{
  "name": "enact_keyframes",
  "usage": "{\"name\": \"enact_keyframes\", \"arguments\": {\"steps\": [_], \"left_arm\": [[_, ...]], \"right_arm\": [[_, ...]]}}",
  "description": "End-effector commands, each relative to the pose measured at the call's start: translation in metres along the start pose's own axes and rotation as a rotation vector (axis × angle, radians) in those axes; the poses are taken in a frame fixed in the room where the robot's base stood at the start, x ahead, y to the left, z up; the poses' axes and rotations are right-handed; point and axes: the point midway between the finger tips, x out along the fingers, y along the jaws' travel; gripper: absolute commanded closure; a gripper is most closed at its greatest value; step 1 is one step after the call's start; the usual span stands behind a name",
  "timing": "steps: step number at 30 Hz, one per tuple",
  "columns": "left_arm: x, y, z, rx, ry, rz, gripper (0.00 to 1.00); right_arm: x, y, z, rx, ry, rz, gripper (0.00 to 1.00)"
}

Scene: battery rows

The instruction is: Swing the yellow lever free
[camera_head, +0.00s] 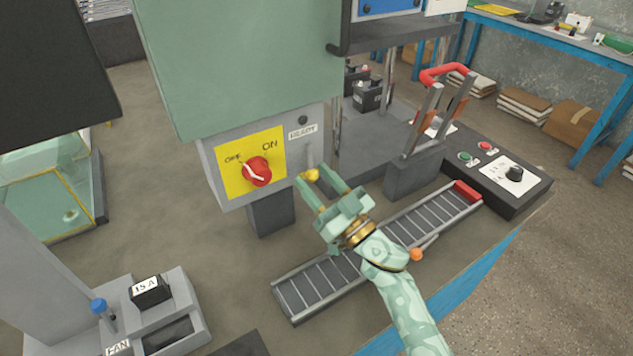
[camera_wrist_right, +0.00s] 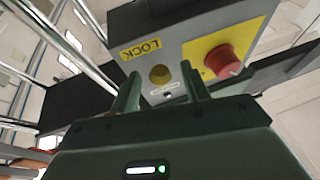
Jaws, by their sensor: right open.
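The yellow lever shows as a round yellow knob (camera_head: 312,174) at the right side of the grey switch box under the green cabinet. In the right wrist view the knob (camera_wrist_right: 160,74) sits beside a yellow LOCK label (camera_wrist_right: 140,50). My right gripper (camera_head: 313,178) is open, its fingertips on either side of the knob. In the wrist view the two fingers (camera_wrist_right: 161,85) stand left and right of it with gaps; I cannot tell whether either touches. The rest of the lever is hidden. My left gripper is not in view.
A red rotary switch (camera_head: 257,171) on a yellow OFF/ON plate is close left of the knob. A roller track (camera_head: 322,285) lies beneath my right arm. A red-handled frame (camera_head: 443,75) and a black control box (camera_head: 497,172) stand to the right.

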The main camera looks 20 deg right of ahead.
Motion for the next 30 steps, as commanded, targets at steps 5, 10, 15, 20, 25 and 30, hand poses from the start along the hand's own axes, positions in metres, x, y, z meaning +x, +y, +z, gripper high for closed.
{"name": "enact_keyframes", "arguments": {"steps": [5,10,15,20,25,30], "left_arm": [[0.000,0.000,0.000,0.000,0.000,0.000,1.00],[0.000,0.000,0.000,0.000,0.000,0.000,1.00],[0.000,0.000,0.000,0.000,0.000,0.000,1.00],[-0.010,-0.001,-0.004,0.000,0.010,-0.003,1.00],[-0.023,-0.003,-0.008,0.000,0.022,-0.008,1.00],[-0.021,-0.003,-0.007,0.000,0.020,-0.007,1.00]], "right_arm": [[0.003,0.000,0.000,0.001,0.000,0.000,0.54],[0.003,0.000,0.000,0.001,0.000,0.000,0.68],[0.002,0.000,0.000,0.000,0.000,0.000,0.98],[0.003,0.004,-0.005,-0.063,-0.013,-0.027,0.98],[0.001,0.012,-0.005,-0.188,-0.039,-0.078,0.98],[0.000,0.013,-0.001,-0.201,-0.042,-0.081,0.98]]}}
